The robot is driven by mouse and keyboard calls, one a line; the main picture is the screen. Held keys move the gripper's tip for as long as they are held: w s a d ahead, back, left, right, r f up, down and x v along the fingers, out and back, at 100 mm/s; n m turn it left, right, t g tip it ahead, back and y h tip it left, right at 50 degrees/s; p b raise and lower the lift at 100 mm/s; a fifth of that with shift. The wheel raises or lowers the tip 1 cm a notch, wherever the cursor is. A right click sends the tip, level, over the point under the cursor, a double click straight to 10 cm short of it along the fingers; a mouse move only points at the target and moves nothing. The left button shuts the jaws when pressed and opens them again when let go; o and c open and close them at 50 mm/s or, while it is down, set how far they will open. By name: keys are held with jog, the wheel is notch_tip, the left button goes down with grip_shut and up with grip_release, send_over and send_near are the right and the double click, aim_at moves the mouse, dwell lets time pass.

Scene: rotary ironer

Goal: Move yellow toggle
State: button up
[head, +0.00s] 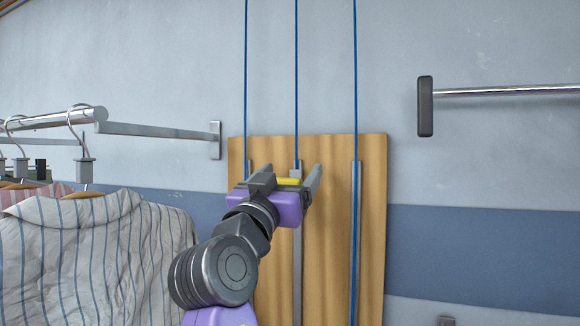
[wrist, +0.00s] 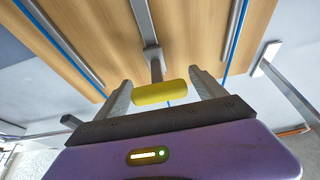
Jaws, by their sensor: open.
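The yellow toggle (wrist: 167,92) is a short rounded bar on the end of a grey lever (wrist: 152,60), in front of a wooden board (head: 340,230). In the wrist view it lies between the two fingers of my gripper (wrist: 165,93), with a gap on each side. In the head view the toggle (head: 289,181) shows between the fingers of my gripper (head: 291,178), partly hidden by the gripper's body. My gripper is open and holds nothing. Contact between the toggle and the gripper's palm cannot be told.
Blue cables (head: 355,80) run down the wall into grey conduits on the board. A striped shirt (head: 100,250) hangs from a metal rail (head: 150,130) at the left. Another rail (head: 500,91) sticks out at the upper right.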

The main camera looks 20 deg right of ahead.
jog(key=shift+w+d+r, duration=0.1)
jog(key=shift+w+d, duration=0.1)
jog(key=shift+w, duration=0.05)
grip_shut()
notch_tip(320, 180, down, 35)
jog(key=b, duration=3)
jog(key=shift+r, duration=0.2)
jog(key=shift+f, duration=0.15)
jog(key=shift+c, duration=1.3)
grip_release()
jog(key=shift+o, duration=1.3)
jog(key=shift+r, duration=0.2)
